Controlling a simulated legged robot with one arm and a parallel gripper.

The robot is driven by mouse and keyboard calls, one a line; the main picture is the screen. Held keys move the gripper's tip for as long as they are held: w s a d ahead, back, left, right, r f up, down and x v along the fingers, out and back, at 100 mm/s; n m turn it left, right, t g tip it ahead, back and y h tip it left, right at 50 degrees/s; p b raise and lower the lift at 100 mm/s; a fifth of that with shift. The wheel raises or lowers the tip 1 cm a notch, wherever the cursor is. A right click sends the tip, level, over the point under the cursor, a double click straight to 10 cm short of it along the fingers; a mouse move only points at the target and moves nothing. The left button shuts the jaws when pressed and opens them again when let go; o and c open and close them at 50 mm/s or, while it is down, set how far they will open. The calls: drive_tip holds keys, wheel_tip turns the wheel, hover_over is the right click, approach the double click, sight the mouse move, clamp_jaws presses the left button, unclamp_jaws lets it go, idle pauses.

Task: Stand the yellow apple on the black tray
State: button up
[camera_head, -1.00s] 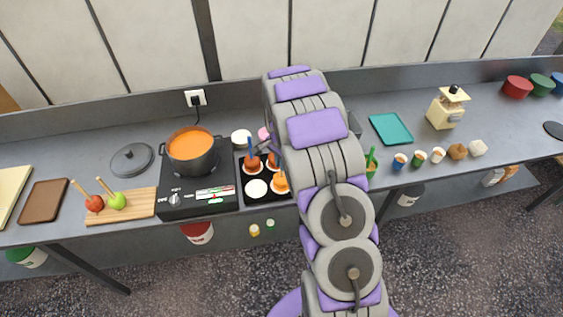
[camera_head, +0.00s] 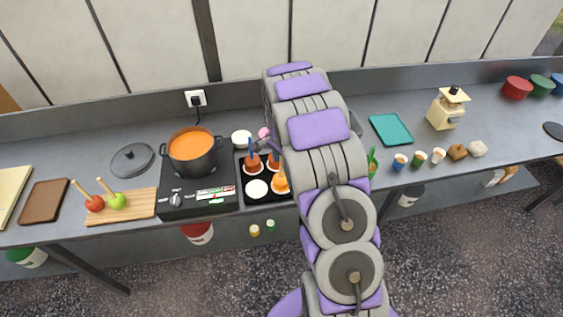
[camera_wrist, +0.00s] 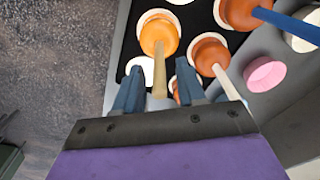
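The black tray (camera_head: 244,178) lies right of the hotplate, its right side hidden behind my arm; it also shows in the wrist view (camera_wrist: 199,17). A yellow-orange coated apple (camera_head: 282,186) stands stick-up on a pale disc at the tray's front; it seems to be the yellow apple and shows in the wrist view (camera_wrist: 158,36). My gripper (camera_wrist: 158,88) is open over the tray, the end of this apple's pale stick between its fingers, no grip visible. Darker coated apples stand behind it, one with a blue stick (camera_wrist: 248,14). Another is mostly hidden by a finger.
A pot of orange caramel (camera_head: 191,150) stands on the hotplate (camera_head: 196,198). A wooden board (camera_head: 140,205) at left holds a red apple (camera_head: 95,204) and a green apple (camera_head: 117,201). A teal tray (camera_head: 391,129) and small cups are at right.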

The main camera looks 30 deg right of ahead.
drive_tip(key=r, duration=1)
drive_tip(key=shift+s+a+r, duration=0.1)
drive_tip(key=shift+a, duration=0.1)
drive_tip(key=s+a+r+n+g, duration=0.1)
drive_tip(key=s+a+r+n, duration=0.3)
drive_tip(key=s, duration=0.5)
drive_tip(key=s+a+r+n, duration=0.3)
drive_tip(key=s+a+r, duration=0.3)
drive_tip(key=s+r, duration=0.15)
drive_tip(key=s+a+n, duration=0.3)
drive_tip(key=s+n, duration=0.1)
drive_tip(key=s, duration=0.7)
drive_tip(key=s+a+n+g, duration=0.1)
drive_tip(key=s+a+n, duration=0.2)
drive_tip(key=s, duration=0.9)
drive_tip(key=shift+s+n, duration=0.15)
drive_tip(key=shift+n, duration=0.25)
